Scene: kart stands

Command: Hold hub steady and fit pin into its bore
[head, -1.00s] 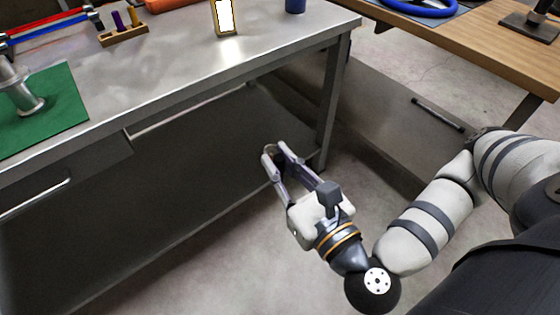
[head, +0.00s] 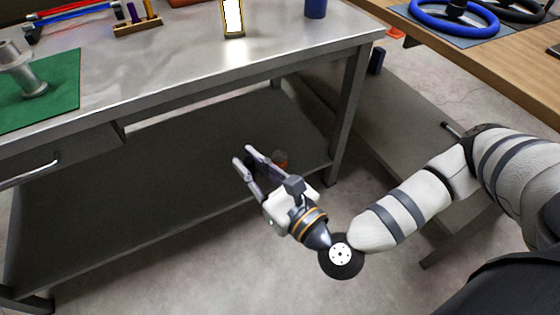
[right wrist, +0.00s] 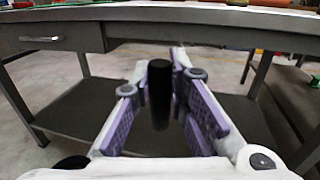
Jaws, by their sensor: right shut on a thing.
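A silver metal part with a tubular body and round foot, which looks like the hub (head: 34,84), stands on the green mat (head: 62,88) at the left of the metal bench in the head view. My right gripper (head: 243,155) is below the bench top's front edge, well right of the hub and apart from it. In the right wrist view, its purple-padded fingers (right wrist: 172,95) are shut on a black cylinder, which looks like the pin (right wrist: 159,90) and stands up between them. The pin is hard to make out in the head view. My left gripper is not in view.
The bench's front edge (head: 200,88) and lower shelf (head: 150,180) are close to my right gripper. A small wooden rack (head: 138,28), a blue cup (head: 316,8) and a bright-faced stand (head: 233,18) are on the bench. A wooden table with a blue steering wheel (head: 455,18) stands at right.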

